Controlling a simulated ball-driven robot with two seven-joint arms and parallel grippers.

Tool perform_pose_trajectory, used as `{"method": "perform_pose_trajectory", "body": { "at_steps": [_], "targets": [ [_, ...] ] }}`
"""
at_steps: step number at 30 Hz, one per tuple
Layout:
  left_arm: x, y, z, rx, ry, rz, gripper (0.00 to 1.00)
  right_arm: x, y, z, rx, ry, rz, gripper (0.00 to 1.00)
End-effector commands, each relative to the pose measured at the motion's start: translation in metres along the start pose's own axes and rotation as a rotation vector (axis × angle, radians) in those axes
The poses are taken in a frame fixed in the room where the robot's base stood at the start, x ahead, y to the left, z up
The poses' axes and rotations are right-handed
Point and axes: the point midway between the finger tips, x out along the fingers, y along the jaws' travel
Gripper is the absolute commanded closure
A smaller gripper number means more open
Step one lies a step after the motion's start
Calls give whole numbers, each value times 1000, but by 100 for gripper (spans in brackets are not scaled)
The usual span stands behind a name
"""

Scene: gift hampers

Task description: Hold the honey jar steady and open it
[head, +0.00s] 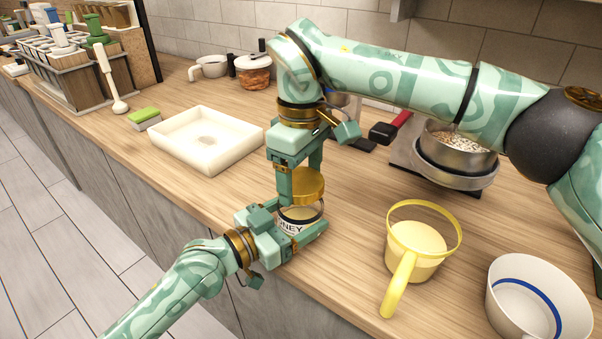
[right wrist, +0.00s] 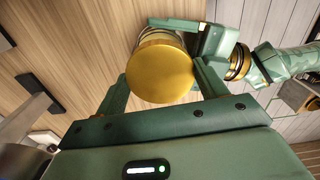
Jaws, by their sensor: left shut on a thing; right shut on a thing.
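The honey jar (head: 291,228), with a white label, stands upright near the counter's front edge. My left gripper (head: 296,234) is shut around its body from the left. The gold lid (head: 308,184) is between the fingers of my right gripper (head: 304,188), which comes down from above and is shut on it. The lid appears raised just above the jar, whose rim and pale contents show below it. In the right wrist view the lid (right wrist: 160,70) is round and flat, and it hides most of the jar. My left gripper (right wrist: 195,38) shows behind it.
A white tray (head: 207,139) lies to the left. A yellow measuring cup (head: 415,250) and a white bowl with a blue line (head: 540,300) stand to the right. A metal pot (head: 455,155) is behind, under my right arm. Bare wood lies between jar and cup.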

Motion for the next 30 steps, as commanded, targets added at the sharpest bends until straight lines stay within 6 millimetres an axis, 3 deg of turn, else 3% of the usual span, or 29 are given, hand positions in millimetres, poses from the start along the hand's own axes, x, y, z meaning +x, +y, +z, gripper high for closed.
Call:
{"method": "perform_pose_trajectory", "body": {
  "at_steps": [5,29,30],
  "targets": [
    [0,0,2,1,-4,0,90,-1,5,0,-424,0,11,56],
    [0,2,2,1,-4,5,90,-4,1,-3,-3116,-17,10,56],
    [0,2,2,1,-4,5,90,-4,0,-3,3034,17,-7,56]
  ]
}}
